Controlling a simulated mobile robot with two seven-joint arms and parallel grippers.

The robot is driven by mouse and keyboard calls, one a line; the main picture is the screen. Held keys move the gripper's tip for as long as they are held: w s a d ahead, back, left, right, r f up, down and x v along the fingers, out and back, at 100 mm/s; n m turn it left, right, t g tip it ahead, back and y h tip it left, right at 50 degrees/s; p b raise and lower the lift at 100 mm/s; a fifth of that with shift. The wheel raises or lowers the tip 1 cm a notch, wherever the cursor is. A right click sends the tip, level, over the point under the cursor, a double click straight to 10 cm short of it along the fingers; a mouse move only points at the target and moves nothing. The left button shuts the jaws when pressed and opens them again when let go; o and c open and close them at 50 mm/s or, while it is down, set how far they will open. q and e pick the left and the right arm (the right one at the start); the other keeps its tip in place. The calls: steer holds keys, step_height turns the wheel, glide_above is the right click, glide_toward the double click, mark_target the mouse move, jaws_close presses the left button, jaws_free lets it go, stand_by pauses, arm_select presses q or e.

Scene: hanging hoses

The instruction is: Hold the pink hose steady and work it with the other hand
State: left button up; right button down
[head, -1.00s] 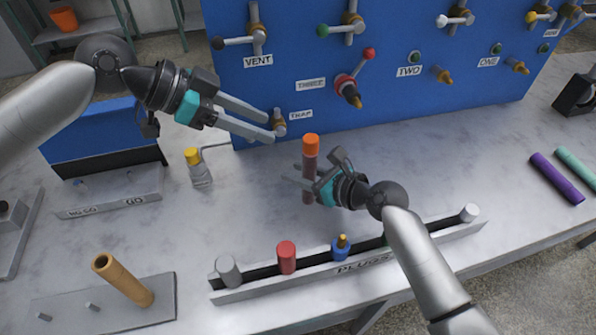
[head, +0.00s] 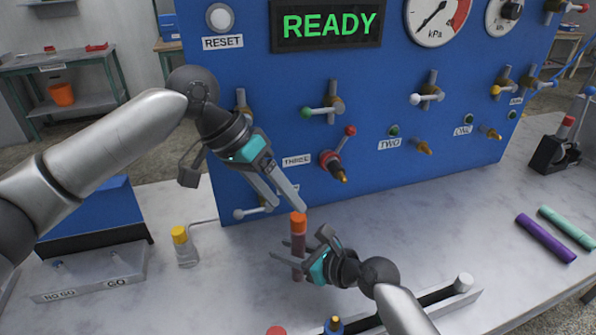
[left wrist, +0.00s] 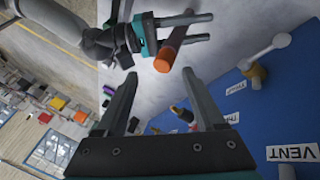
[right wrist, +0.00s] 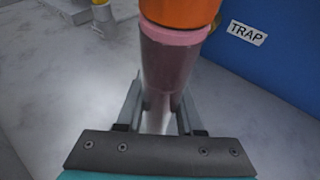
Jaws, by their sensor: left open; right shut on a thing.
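The pink hose (head: 298,262) is a short upright mauve-pink tube with an orange end piece (head: 298,222) on top. My right gripper (head: 281,249) is shut on the hose below the orange end. In the right wrist view the hose (right wrist: 165,65) stands between the fingers, with a light pink band under the orange. My left gripper (head: 288,207) is open and empty, pointing down just above the orange end. In the left wrist view the orange end (left wrist: 165,60) appears beyond the open fingertips. Whether the hose's lower end touches the table is hidden.
The blue panel (head: 370,205) with valves and small nozzles rises close behind both grippers. A yellow-capped bottle (head: 184,246) stands at left. The plug rack (head: 440,300) lies in front. Purple (head: 546,238) and teal (head: 568,228) tubes lie at right.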

mark_target(298, 216)
arm_select(q)
steer(key=n+y, duration=0.1)
steer(key=d+r+n+y, duration=0.2)
steer(key=shift+w+d+n+g, duration=0.15)
steer(key=shift+w+n+g, duration=0.1)
steer(key=shift+n+g, duration=0.05)
steer(key=shift+d+r+n+y, duration=0.3)
steer(key=shift+r+n+y, duration=0.45)
steer(key=shift+n, duration=0.35)
steer(key=shift+d+r+n+y, duration=0.1)
steer(key=shift+r+n+y, duration=0.45)
steer(key=shift+n+y, duration=0.25)
step_height(298, 216, down, 12)
steer(key=shift+r, duration=0.1)
steer(key=shift+c, duration=0.4)
jaws_close()
steer(key=shift+o, duration=0.4)
jaws_free()
